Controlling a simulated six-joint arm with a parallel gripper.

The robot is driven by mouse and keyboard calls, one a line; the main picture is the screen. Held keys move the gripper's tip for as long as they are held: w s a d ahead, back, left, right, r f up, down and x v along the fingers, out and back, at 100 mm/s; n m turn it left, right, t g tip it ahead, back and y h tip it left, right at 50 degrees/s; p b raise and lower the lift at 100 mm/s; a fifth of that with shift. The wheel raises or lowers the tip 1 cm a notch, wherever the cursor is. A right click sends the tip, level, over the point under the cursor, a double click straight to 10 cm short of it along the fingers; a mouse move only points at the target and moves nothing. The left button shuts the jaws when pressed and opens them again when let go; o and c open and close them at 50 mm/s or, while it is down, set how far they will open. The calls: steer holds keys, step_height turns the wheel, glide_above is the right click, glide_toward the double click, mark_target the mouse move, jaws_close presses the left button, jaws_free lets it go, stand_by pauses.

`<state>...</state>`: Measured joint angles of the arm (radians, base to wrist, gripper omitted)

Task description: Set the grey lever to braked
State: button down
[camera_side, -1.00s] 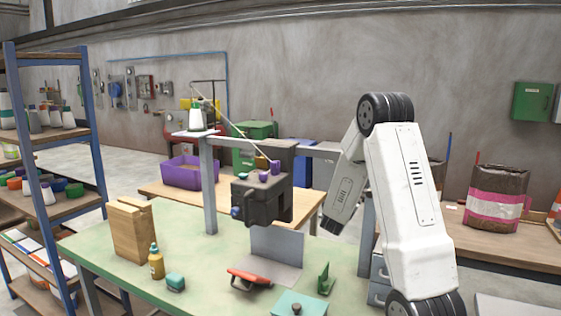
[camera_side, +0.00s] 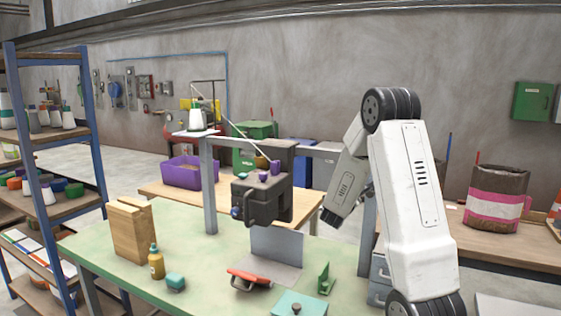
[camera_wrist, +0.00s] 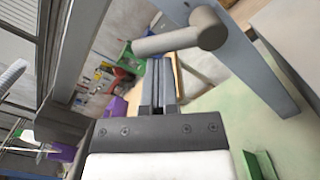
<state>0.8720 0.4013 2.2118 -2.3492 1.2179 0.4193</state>
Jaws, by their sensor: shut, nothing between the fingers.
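The grey lever (camera_wrist: 175,42) shows in the wrist view. It is a round bar running left from a thick round hub on a blue-grey upright (camera_wrist: 255,60). My gripper (camera_wrist: 160,60) is shut and empty, with its narrow fingertips close to the bar's underside in the picture. I cannot tell whether they touch it. In the side view, my gripper (camera_side: 331,219) is beside the frame, right of the dark machine block (camera_side: 265,203). The lever cannot be made out there, and my arm covers part of the frame. No braked marking is readable.
The green bench (camera_side: 215,258) holds a wooden block (camera_side: 132,235), a yellow bottle (camera_side: 156,262), a red-handled tool (camera_side: 248,277) and a green bracket (camera_side: 325,280). A purple bin (camera_side: 192,172) stands on a table behind. The bench's left front has free room.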

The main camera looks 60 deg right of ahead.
steer(key=s+r+m, duration=0.1)
steer(key=m, duration=0.1)
steer(key=r+m, duration=0.1)
steer(key=m, duration=0.2)
steer(key=s+r+m, duration=0.1)
steer(key=m, duration=0.2)
steer(key=shift+s, duration=0.3)
stand_by(0.6)
steer(key=w+a, duration=0.4)
steer(key=a, duration=0.6)
steer(key=shift+w+a, duration=0.15)
steer(key=shift+a, duration=0.25)
